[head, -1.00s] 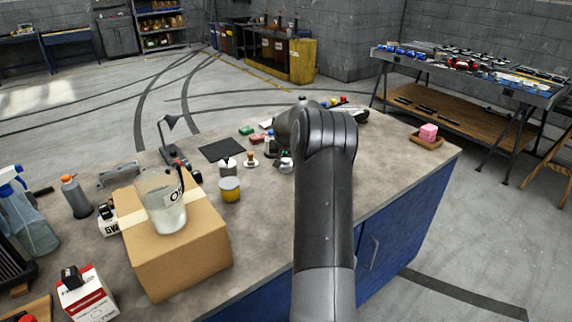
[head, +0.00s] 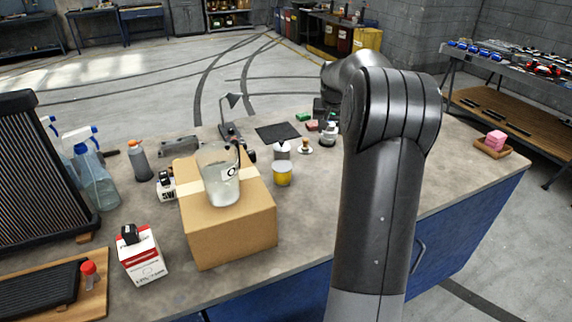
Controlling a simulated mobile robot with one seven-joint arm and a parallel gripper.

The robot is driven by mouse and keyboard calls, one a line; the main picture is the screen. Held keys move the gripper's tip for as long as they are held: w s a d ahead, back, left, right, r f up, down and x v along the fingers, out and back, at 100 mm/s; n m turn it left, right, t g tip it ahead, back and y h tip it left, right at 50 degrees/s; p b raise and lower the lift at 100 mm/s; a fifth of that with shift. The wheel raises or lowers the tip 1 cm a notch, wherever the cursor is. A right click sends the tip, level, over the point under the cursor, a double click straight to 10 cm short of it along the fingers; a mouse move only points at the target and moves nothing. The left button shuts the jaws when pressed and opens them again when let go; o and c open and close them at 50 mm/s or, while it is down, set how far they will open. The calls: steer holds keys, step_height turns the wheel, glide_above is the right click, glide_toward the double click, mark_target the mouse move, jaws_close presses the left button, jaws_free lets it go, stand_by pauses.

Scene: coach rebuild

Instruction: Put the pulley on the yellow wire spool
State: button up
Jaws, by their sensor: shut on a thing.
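The yellow wire spool (head: 283,174) stands upright on the workbench, just right of the cardboard box, with a pale top. My gripper (head: 327,121) is behind and left of my large arm link, partly hidden by it, to the right of and farther back than the spool. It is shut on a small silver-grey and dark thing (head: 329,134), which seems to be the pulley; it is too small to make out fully. The held thing is apart from the spool.
A cardboard box (head: 232,231) with a glass jug (head: 219,178) on it stands left of the spool. A white-topped can (head: 282,151), a small brown-knobbed piece (head: 305,146) and a black mat (head: 277,133) lie behind it. A desk lamp (head: 230,116) stands farther back.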

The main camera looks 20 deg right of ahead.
steer(key=s+a+r+n, duration=0.1)
steer(key=s+a+r, duration=0.2)
steer(key=s+a, duration=0.35)
glide_above(282, 163)
steer(key=s, duration=0.1)
steer(key=f, duration=0.7)
steer(key=shift+s+a+f, duration=0.15)
steer(key=shift+a+f, duration=0.05)
steer(key=shift+f, duration=2.05)
steer(key=o, duration=1)
steer(key=shift+f, duration=0.15)
steer(key=shift+o, duration=0.2)
